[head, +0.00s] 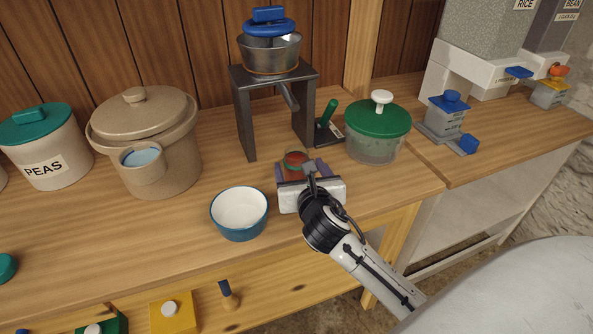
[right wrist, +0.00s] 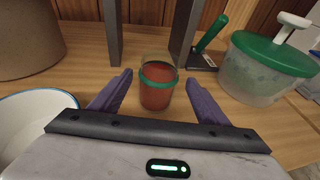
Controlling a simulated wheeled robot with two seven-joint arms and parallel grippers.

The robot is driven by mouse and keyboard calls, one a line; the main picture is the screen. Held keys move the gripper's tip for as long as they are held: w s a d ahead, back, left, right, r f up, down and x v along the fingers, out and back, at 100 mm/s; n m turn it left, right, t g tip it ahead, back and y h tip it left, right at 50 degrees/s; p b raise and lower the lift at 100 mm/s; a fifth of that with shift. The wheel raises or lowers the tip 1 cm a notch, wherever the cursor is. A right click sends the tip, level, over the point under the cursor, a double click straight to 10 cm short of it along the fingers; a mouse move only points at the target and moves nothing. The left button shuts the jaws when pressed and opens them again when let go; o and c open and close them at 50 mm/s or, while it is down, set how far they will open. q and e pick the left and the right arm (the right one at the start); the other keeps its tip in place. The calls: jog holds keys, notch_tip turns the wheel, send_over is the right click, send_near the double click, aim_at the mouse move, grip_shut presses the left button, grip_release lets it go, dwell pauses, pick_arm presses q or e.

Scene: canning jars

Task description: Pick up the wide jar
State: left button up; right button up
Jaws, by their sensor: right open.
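A short clear jar (head: 295,158) with red contents and a green band stands upright on the wooden counter, in front of the metal stand; I take it for the wide jar. In the right wrist view the jar (right wrist: 158,88) shows whole, just beyond and between the purple fingers. My right gripper (head: 301,169) is open, with one finger on each side of the jar's near side and visible gaps to it. In the head view the gripper hides the jar's lower part. My left gripper is not in view.
A blue-rimmed white bowl (head: 239,214) stands close left of the gripper. A green-lidded clear tub (head: 377,134) and a green-handled tool (head: 327,117) are at right. The metal stand (head: 242,115) rises behind the jar. A brown lidded crock (head: 172,160) stands further left.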

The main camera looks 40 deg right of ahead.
aim_at(299, 168)
jog(key=x, duration=0.3)
jog(key=shift+w+f, duration=0.2)
jog(key=shift+w, duration=0.05)
jog(key=shift+c, duration=0.2)
jog(key=c, duration=1.4)
jog(key=shift+r, duration=0.1)
